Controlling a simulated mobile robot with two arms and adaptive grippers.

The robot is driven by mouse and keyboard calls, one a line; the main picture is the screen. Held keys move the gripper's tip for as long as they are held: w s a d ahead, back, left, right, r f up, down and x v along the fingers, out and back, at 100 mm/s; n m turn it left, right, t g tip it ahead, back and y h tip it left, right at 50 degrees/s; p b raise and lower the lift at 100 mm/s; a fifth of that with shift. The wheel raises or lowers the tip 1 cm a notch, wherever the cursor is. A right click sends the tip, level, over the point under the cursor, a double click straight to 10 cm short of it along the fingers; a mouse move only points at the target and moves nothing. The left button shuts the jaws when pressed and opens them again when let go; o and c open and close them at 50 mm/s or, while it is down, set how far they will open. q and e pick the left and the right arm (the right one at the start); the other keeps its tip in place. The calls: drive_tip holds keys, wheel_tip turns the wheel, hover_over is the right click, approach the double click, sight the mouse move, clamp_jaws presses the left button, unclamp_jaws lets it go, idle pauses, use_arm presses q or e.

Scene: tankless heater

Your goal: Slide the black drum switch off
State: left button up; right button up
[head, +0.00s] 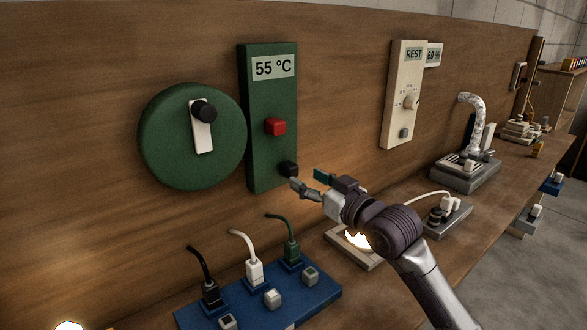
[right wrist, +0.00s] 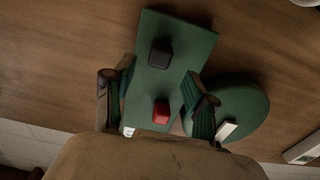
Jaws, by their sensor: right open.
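A tall green panel (head: 270,100) on the wooden wall reads 55 °C and carries a red block-shaped control (head: 276,126) above a black one (head: 289,169). A green round disc (head: 170,140) left of it has a white lever with a black knob (head: 204,111). I cannot tell which black part is the drum switch. My right gripper (head: 308,181) is open and empty just right of the panel's lower black control. In the right wrist view, the black control (right wrist: 160,53) and red control (right wrist: 161,111) show in the gap between the fingers (right wrist: 158,95). My left gripper is not seen.
A blue power strip (head: 320,292) with black, white and green plugs stands below on the bench. A lit wood-framed box (head: 370,260) lies under my right arm. A cream panel (head: 402,80) marked REST is on the wall to the right.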

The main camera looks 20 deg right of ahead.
sight(294, 172)
drive_tip(key=x, duration=0.5)
drive_tip(key=shift+w+a, duration=0.15)
drive_tip(key=shift+w, duration=0.15)
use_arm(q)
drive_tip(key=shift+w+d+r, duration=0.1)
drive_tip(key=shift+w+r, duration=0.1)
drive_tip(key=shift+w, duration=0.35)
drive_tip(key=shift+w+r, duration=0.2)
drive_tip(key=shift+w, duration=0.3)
use_arm(e)
drive_tip(key=c, duration=0.4)
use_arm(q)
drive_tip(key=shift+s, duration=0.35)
use_arm(e)
clamp_jaws()
use_arm(q)
drive_tip(key=shift+p, duration=0.3)
